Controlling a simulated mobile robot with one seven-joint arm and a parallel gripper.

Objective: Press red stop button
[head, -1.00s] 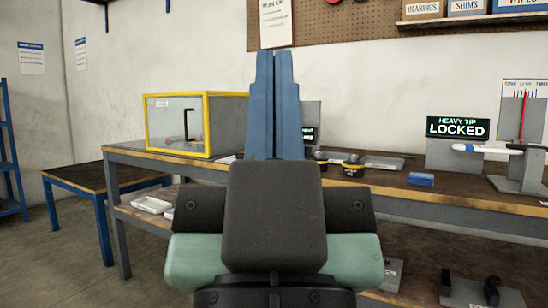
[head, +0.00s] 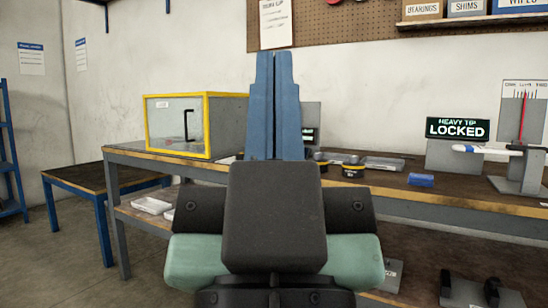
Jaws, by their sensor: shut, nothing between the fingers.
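My gripper (head: 274,62) stands upright in the middle of the head view. Its two blue fingers are pressed together with nothing between them. It is in front of the workbench (head: 420,192) and hides part of it. I cannot make out a red stop button; it may be hidden behind my gripper or elsewhere out of sight. A small dark screen (head: 308,135) with light lettering shows partly just right of the fingers.
A yellow-framed clear box (head: 207,125) with a black handle stands on the bench's left end. A low table (head: 75,178) stands left.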

